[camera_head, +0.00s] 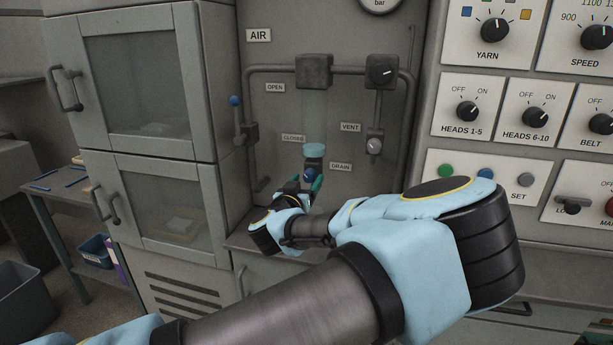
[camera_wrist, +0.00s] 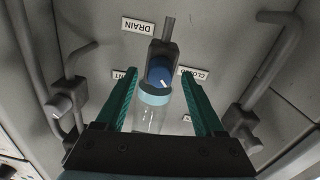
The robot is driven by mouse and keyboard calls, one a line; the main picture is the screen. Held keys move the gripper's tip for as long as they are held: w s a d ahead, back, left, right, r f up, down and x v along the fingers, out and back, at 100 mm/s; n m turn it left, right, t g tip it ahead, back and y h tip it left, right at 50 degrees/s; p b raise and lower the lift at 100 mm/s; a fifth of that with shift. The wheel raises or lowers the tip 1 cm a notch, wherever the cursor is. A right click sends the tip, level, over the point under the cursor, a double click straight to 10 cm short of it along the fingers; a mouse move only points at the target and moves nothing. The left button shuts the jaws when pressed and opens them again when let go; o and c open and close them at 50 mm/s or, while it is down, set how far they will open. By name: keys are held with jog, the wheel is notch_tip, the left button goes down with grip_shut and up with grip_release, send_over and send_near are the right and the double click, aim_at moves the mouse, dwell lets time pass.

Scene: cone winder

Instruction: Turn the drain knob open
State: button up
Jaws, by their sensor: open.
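The blue drain knob (camera_wrist: 158,72) with a white pointer line sits on a dark fitting in the wrist view, just beyond the pale blue-ringed end of a clear bowl (camera_wrist: 152,118). In the head view the knob (camera_head: 310,175) is partly seen below the bowl (camera_head: 314,151), near the DRAIN label (camera_head: 341,167). My gripper (camera_wrist: 158,74) is open, its teal fingers on either side of the bowl and knob in the picture, with gaps on both sides. It also shows in the head view (camera_head: 307,182), at the knob. I see no contact.
Pipes (camera_head: 408,110) frame the panel, with a vent knob (camera_head: 374,146) at right and a blue-tipped lever (camera_head: 235,112) at left. A ledge (camera_head: 240,243) lies below. A control panel (camera_head: 470,105) stands right and a glazed cabinet (camera_head: 140,85) left.

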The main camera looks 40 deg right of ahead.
jog(key=shift+w+d, duration=0.1)
jog(key=shift+d, duration=0.1)
grip_shut()
dwell(0.6)
